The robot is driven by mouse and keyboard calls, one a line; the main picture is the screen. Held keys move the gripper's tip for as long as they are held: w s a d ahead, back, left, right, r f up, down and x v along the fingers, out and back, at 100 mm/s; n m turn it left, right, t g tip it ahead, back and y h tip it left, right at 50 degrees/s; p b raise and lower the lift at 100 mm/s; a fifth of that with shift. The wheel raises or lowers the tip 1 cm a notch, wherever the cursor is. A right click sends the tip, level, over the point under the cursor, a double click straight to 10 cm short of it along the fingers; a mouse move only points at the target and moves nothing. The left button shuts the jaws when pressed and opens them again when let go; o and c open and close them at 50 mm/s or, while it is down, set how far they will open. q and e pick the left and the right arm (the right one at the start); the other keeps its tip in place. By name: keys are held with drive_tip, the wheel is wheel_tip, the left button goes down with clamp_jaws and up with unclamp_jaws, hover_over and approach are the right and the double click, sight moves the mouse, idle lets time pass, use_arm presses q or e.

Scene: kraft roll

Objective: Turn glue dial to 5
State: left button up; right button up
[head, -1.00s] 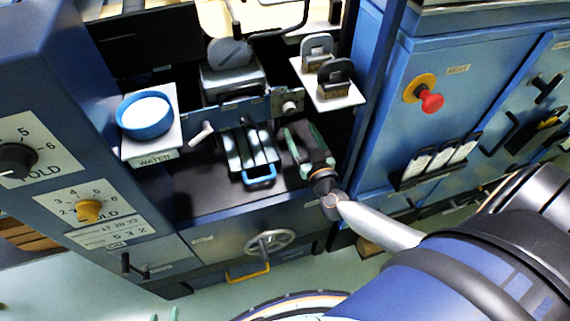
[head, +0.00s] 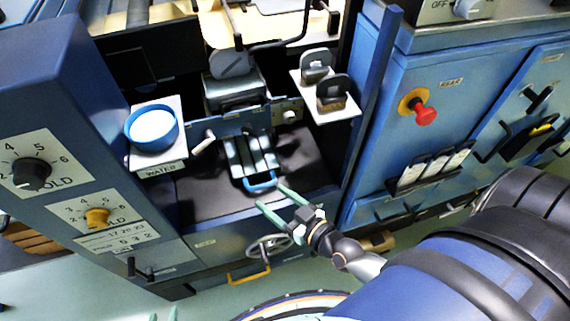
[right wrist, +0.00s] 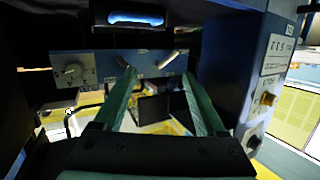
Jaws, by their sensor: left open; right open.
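No dial in view has a readable glue label. The left column carries a black knob (head: 31,174) with a 4-5-6 scale and a yellow knob (head: 97,217) with a numbered scale, labels partly hidden. My right gripper (head: 270,196) is open and empty, in front of the blue-handled tray, apart from every dial. My left gripper (head: 164,316) is open at the bottom edge, only fingertips showing.
A blue water bowl (head: 152,129) stands on a bracket at the left. The blue tray handle (head: 261,181) lies just behind my right gripper. A handwheel (head: 268,246) is below. A red emergency button (head: 424,114) is on the right cabinet.

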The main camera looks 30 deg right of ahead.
drive_tip(key=s+a+f+g+p, duration=0.2)
drive_tip(key=s+f+g, duration=0.2)
drive_tip(key=s, duration=0.3)
drive_tip(key=shift+s+f+n+g, duration=0.3)
drive_tip(key=shift+s+f+g, duration=0.05)
drive_tip(key=shift+f+g, duration=0.1)
drive_tip(key=shift+a, duration=0.1)
drive_tip(key=shift+s+d+f+g+h, duration=0.15)
drive_tip(key=shift+s+f+g+h, duration=0.1)
drive_tip(key=shift+s+f, duration=0.15)
drive_tip(key=shift+s+d+f+g+h, duration=0.15)
drive_tip(key=shift+s+f+h, duration=0.1)
drive_tip(key=shift+s, duration=0.2)
